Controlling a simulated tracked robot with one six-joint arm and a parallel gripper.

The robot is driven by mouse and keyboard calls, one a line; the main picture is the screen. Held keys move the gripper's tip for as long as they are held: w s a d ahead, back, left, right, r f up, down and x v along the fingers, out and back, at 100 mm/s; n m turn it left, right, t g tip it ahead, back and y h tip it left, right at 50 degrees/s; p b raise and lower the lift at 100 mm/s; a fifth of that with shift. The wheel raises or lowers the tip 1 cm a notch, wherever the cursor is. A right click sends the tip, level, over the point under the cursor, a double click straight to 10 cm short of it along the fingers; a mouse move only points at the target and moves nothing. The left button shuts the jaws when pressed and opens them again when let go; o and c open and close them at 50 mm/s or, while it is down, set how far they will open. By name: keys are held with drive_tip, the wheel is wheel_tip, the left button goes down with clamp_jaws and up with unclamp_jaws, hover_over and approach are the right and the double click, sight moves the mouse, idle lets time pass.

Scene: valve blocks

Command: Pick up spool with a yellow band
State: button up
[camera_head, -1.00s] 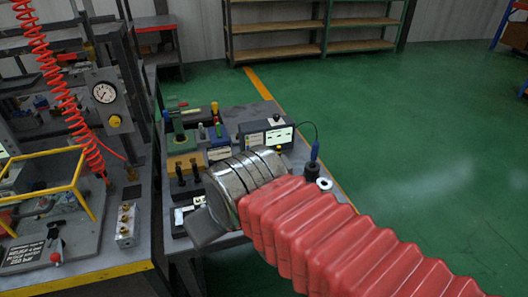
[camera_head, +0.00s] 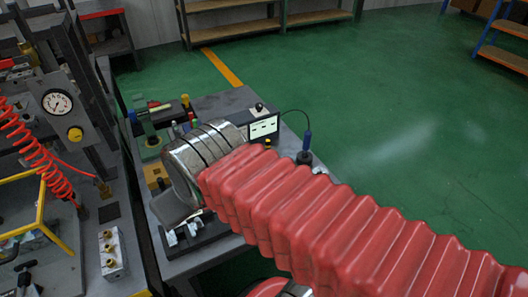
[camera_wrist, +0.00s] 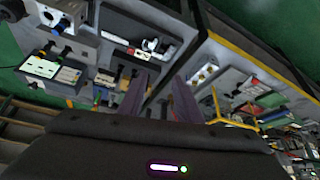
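I cannot clearly make out a spool with a yellow band in either view. In the wrist view, small dark pieces with touches of yellow (camera_wrist: 123,78) stand on the grey bench beside my left finger, too small and blurred to name. My gripper (camera_wrist: 160,82) shows there as two purple-grey fingers, apart, with nothing seen between them. They point towards the bench edge and the gap beside it. In the head view, my red arm and metal wrist cover part of the small bench, and the fingertips are hidden.
The small grey bench (camera_head: 232,100) carries a green tool (camera_head: 148,135) and a lit screen box (camera_head: 263,126). The left bench holds a gauge (camera_head: 57,102), a red coiled hose (camera_head: 35,150), a yellow frame (camera_head: 40,215) and a metal valve block (camera_head: 110,252). Green floor is free at right.

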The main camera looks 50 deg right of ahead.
drive_tip(key=shift+o, duration=0.2)
drive_tip(key=shift+o, duration=0.5)
drive_tip(key=shift+w+d, duration=0.15)
drive_tip(key=w+d+f+m+t+h, duration=0.1)
drive_tip(key=w+d+f+t+h, duration=0.15)
drive_tip(key=w+d, duration=0.75)
drive_tip(key=w+d+f+m+t+h, duration=0.1)
drive_tip(key=w+d+h, duration=0.25)
drive_tip(key=d, duration=1.55)
drive_tip(key=s+d+f+n+t+y, duration=0.1)
drive_tip(key=s+d+f+t, duration=0.1)
drive_tip(key=d+f, duration=0.5)
drive_tip(key=s+d+f+t+y, duration=0.1)
drive_tip(key=s+f+t+y, duration=0.1)
drive_tip(key=s+f, duration=0.3)
drive_tip(key=shift+s+d+f+y, duration=0.25)
drive_tip(key=shift+d+y, duration=0.1)
drive_tip(key=shift+y, duration=0.45)
